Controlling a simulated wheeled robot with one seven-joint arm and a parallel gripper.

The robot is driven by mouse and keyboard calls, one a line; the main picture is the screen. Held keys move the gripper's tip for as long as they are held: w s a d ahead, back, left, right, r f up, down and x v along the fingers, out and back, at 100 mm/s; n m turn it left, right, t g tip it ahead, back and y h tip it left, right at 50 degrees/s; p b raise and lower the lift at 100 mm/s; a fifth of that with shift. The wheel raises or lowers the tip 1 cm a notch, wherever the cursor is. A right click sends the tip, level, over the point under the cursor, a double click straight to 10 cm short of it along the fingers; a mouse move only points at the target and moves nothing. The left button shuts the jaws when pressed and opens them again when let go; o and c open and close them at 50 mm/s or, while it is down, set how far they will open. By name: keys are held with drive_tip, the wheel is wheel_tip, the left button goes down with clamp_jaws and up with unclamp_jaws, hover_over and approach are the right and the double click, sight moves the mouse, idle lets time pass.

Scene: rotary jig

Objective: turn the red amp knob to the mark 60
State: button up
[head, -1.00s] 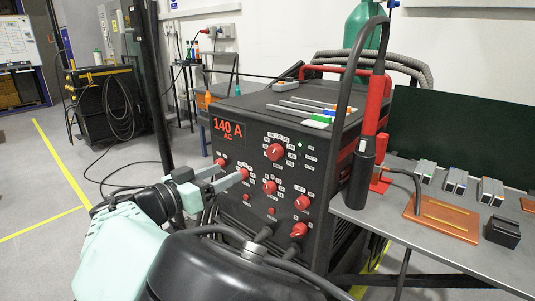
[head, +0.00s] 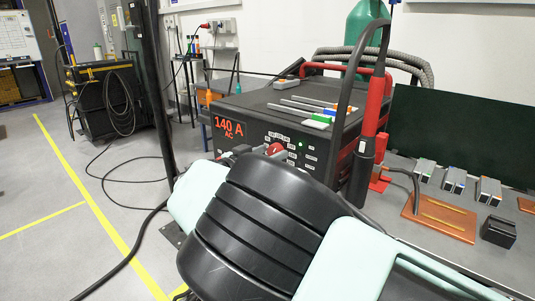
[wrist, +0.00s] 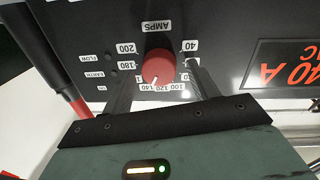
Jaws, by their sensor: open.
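The red amp knob (wrist: 157,67) is on the dark front panel, under the label AMPS, which appears upside down in the wrist view. A short white line on the knob points near 140. The numbers 40, 180 and 200 are readable around it; I cannot make out 60. My gripper (wrist: 160,72) is open, with one finger on each side of the knob. I cannot tell whether either finger touches it.
The welder's display (head: 229,129) reads 140 A AC. Several coloured rods (head: 310,111) lie on the welder's top. A red and black torch (head: 371,125) stands at its right side. The bench beyond holds a copper plate (head: 438,218) and a black block (head: 499,231).

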drive_tip(key=shift+c, duration=0.3)
drive_tip(key=c, duration=0.9)
drive_tip(key=shift+c, duration=0.2)
